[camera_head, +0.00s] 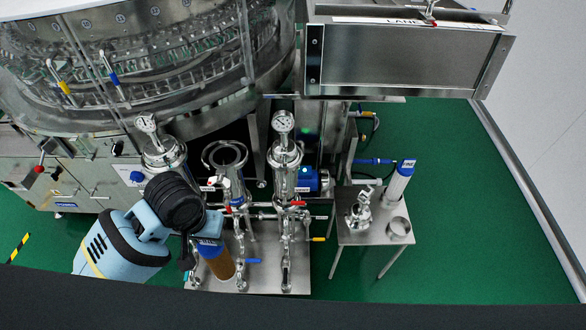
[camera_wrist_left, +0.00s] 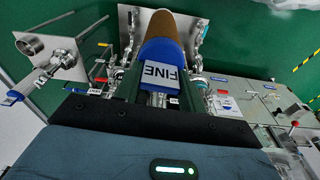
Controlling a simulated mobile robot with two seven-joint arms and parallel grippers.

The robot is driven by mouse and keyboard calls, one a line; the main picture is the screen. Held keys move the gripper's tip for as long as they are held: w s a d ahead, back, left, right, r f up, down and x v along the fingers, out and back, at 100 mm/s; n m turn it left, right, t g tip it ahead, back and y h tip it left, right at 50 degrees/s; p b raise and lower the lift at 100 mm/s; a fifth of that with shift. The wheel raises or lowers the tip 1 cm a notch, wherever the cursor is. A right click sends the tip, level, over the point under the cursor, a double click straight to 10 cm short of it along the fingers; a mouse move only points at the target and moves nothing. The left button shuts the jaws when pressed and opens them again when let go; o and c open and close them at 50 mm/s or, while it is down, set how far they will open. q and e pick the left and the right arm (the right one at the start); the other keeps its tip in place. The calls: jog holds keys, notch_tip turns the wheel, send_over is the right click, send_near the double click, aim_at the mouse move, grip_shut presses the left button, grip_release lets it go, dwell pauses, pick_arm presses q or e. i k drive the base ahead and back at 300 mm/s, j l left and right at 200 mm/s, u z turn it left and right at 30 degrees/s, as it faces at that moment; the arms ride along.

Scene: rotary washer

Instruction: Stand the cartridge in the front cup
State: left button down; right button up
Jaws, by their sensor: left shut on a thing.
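The cartridge (camera_head: 219,264) has a brown body and a blue cap labelled FINE. My left gripper (camera_head: 197,248) is shut on its capped end and holds it tilted at the front of the skid. In the left wrist view the cartridge (camera_wrist_left: 172,27) runs away from the gripper fingers (camera_wrist_left: 160,98), with the label facing the camera. The front cup (camera_head: 399,229), a short empty metal ring, stands on the small steel side table (camera_head: 375,233), well right of the gripper. It also shows in the left wrist view (camera_wrist_left: 29,44). My right gripper is not in view.
A white cartridge (camera_head: 400,182) with a blue cap stands upright at the table's back. A metal lid with a gauge (camera_head: 360,212) sits left of the front cup. The middle housing (camera_head: 229,160) is open, between two gauge-topped housings. Green floor lies free around the table.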

aim_at(398, 228)
jog(key=i+l+u, duration=0.3)
jog(key=l+u, duration=0.15)
jog(key=l, duration=1.6)
jog(key=l+u, duration=0.4)
jog(key=l, duration=1.65)
